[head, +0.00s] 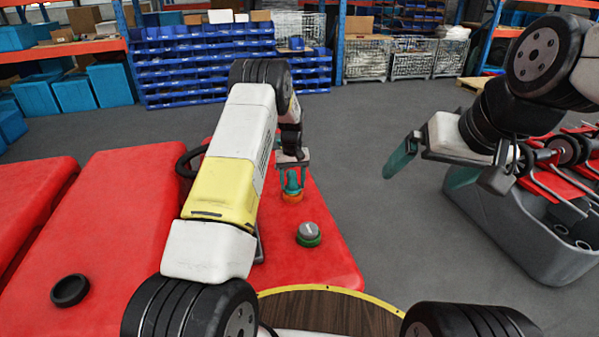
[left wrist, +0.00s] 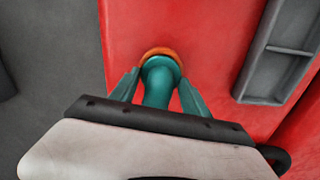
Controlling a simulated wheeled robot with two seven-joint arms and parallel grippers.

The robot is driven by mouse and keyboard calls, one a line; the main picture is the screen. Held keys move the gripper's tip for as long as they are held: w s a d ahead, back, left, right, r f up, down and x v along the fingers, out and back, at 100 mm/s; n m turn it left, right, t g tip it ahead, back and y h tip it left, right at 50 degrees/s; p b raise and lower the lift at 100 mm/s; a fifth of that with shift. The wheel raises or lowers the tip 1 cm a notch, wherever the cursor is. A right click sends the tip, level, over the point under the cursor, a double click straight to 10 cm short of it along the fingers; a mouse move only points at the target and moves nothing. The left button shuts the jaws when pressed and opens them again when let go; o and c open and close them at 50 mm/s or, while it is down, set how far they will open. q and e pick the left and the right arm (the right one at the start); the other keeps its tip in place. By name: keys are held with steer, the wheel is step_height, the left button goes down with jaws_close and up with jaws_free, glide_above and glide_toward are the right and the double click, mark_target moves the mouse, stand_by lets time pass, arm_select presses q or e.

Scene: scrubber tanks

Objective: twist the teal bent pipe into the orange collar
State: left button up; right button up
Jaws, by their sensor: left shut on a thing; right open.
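The teal bent pipe (head: 292,182) stands at the orange collar (head: 292,197) on the red tank top in the head view. In the left wrist view the pipe (left wrist: 157,82) has its rounded end over the orange collar (left wrist: 160,52), which shows as a rim behind it. How deep the pipe sits in the collar is hidden. My left gripper (left wrist: 158,92) is shut on the pipe, with a teal finger on either side of it. My right gripper (head: 432,167) is open and empty, in the air to the right of the red tank.
A grey-topped green cap (head: 308,235) sits on the same red tank, nearer me. A black ring (head: 70,290) lies on the red tank at left. A grey machine (head: 540,235) with red parts stands at right. Open grey floor (head: 365,180) lies between.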

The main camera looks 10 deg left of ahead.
arm_select(q)
steer(key=shift+m, duration=0.7)
steer(key=shift+m, duration=0.8)
steer(key=shift+m, duration=0.7)
steer(key=shift+d+m, duration=0.1)
steer(key=shift+m, duration=0.5)
